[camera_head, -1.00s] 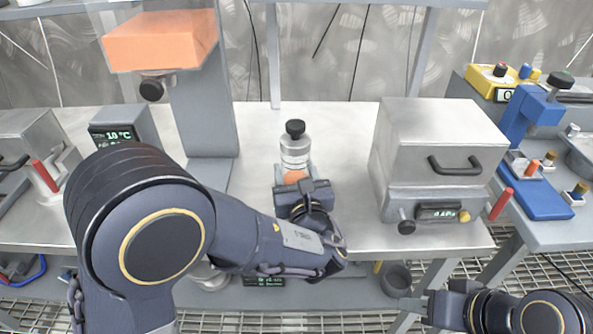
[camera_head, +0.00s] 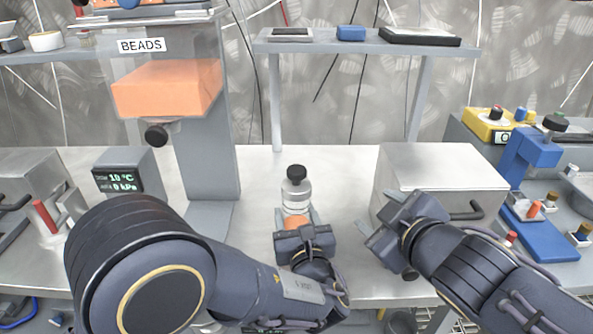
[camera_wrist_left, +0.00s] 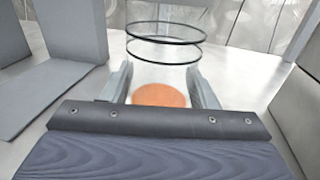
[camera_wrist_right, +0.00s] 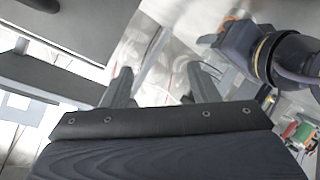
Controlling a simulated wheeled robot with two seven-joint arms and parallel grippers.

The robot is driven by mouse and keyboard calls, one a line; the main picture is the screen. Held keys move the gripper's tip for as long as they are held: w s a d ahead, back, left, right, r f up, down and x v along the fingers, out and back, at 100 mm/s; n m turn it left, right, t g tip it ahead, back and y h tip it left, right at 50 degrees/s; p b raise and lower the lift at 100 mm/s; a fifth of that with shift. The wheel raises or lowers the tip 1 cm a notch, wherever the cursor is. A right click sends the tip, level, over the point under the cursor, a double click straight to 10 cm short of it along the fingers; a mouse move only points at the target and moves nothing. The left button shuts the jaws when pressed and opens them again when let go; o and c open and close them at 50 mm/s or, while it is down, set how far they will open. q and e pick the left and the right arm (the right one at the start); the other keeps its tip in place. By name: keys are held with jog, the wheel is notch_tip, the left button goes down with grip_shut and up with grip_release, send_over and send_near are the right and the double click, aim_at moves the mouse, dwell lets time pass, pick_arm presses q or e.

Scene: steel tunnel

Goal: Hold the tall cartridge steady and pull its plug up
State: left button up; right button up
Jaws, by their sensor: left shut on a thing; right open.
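The tall cartridge (camera_head: 296,196) is a clear upright cylinder on the bench, with dark ring lines and an orange layer low down. Its black plug (camera_head: 296,173) sits at its top. My left gripper (camera_head: 297,222) is shut around the cartridge's lower part; in the left wrist view the fingers flank the clear body (camera_wrist_left: 163,68) at the orange layer (camera_wrist_left: 160,95). The plug is out of that view. My right gripper (camera_head: 377,222) is open and empty, to the right of the cartridge and apart from it. In the right wrist view its fingers (camera_wrist_right: 156,88) have nothing between them.
A steel box (camera_head: 440,170) with a handle stands right of the cartridge, close to my right gripper. A grey column with an orange bead hopper (camera_head: 165,88) stands at left, beside a small display unit (camera_head: 128,172). A raised shelf (camera_head: 365,40) crosses behind.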

aim_at(304, 175)
jog(key=w+a+y, duration=0.3)
jog(key=a, duration=0.1)
jog(key=w+a+r+m+y, duration=0.1)
jog(key=w+a+y, duration=0.2)
jog(key=a, duration=0.2)
jog(key=w+a+r+y, duration=0.1)
jog(key=w+a+y, duration=0.2)
jog(key=a, duration=0.1)
jog(key=shift+a+r+y, duration=0.1)
jog(key=shift+a+y, duration=0.2)
jog(key=shift+a, duration=0.1)
